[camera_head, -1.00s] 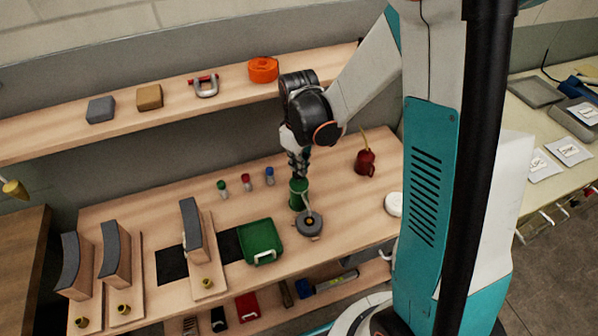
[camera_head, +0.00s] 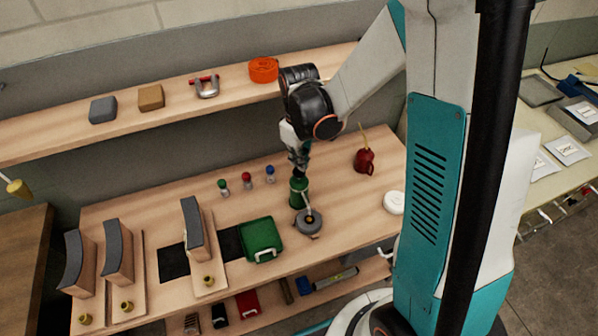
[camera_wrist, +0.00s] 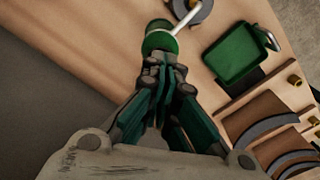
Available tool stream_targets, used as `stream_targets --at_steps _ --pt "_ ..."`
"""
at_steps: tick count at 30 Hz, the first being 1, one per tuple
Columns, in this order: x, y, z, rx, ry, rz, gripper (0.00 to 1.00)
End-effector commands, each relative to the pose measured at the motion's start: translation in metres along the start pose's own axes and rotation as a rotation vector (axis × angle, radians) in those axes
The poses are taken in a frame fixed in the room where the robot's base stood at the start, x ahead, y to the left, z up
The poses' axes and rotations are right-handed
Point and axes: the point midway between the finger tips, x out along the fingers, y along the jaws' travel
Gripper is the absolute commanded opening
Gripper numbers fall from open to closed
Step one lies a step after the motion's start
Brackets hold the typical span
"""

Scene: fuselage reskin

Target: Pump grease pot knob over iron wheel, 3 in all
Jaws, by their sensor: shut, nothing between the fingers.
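The green grease pot (camera_head: 299,193) stands upright on the workbench, its pale spout reaching out over the grey iron wheel (camera_head: 308,226), which lies flat beside it. My gripper (camera_head: 299,172) points down just above the top of the pot, with its fingers shut and empty. In the wrist view the fingertips (camera_wrist: 167,62) are close to the green pot (camera_wrist: 160,42), and the spout runs to the partly cropped wheel (camera_wrist: 199,14). I cannot tell whether the fingertips touch the knob, as they hide part of the pot's top.
A red oil can (camera_head: 364,161) and a white disc (camera_head: 394,202) stand to the right. A green tray (camera_head: 261,240) and several small bottles (camera_head: 246,181) are to the left. An upper shelf (camera_head: 180,98) with loose items runs behind my wrist.

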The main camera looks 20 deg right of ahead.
Motion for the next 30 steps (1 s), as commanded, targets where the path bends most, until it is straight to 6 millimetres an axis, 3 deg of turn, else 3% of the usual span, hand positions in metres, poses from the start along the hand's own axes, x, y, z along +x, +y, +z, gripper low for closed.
stream_targets --at_steps 30 --pt "0.027 0.0 0.0 0.0 0.0 0.0 0.0"
